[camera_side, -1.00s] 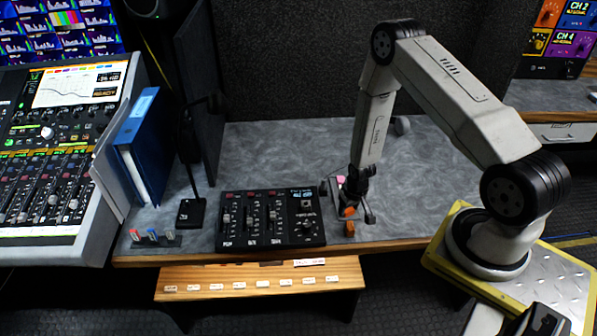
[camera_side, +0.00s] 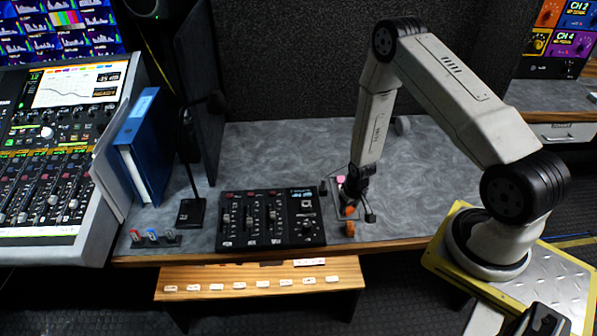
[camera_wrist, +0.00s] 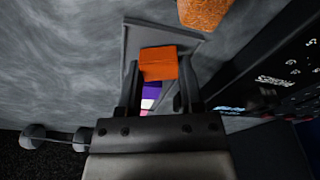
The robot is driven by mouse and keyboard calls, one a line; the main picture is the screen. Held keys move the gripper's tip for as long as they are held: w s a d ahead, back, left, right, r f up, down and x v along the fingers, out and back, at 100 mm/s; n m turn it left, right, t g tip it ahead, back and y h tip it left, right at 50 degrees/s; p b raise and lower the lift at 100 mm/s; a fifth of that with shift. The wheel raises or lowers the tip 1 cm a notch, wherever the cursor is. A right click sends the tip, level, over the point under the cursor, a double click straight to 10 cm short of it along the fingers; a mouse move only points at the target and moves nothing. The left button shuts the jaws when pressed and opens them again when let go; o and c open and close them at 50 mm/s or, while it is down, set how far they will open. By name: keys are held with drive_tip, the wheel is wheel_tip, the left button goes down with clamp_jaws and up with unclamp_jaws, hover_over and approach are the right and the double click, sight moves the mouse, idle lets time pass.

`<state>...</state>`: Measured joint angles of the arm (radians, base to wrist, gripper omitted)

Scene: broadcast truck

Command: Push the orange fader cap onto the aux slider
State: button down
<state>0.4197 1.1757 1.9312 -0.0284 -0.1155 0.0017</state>
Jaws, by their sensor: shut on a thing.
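My gripper (camera_side: 356,205) is low over the desk, just right of the small black fader panel (camera_side: 313,239). In the wrist view, my gripper (camera_wrist: 160,85) is shut on the orange fader cap (camera_wrist: 158,63), which sits between the fingertips. In the side view the orange cap (camera_side: 349,211) shows small at the fingers. The panel's sliders (camera_side: 250,220) stand side by side with reddish marks above them. Their labels are too small to read, so I cannot tell which is the aux slider. The panel edge (camera_wrist: 275,85) is at the right of the wrist view.
A grey tray (camera_wrist: 188,42) lies beneath the gripper, with purple (camera_wrist: 152,90) and paler pieces. A textured orange object (camera_wrist: 206,11) lies beside it. A microphone base (camera_side: 190,212) and small coloured pieces (camera_side: 153,237) are left of the panel.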

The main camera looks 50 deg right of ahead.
wheel_tip(320, 180, up, 10)
drive_tip(key=shift+f, duration=0.25)
idle(0.5)
idle(0.6)
drive_tip(key=r+n+y, duration=0.2)
drive_tip(key=n, duration=1.1)
hover_over(249, 220)
drive_tip(key=shift+f, duration=0.2)
drive_tip(key=shift+s+f, duration=0.1)
drive_tip(key=shift+f, duration=0.1)
drive_tip(key=shift+d+f, duration=0.1)
drive_tip(key=shift+f, duration=2.6)
drive_tip(key=shift+f, duration=1.4)
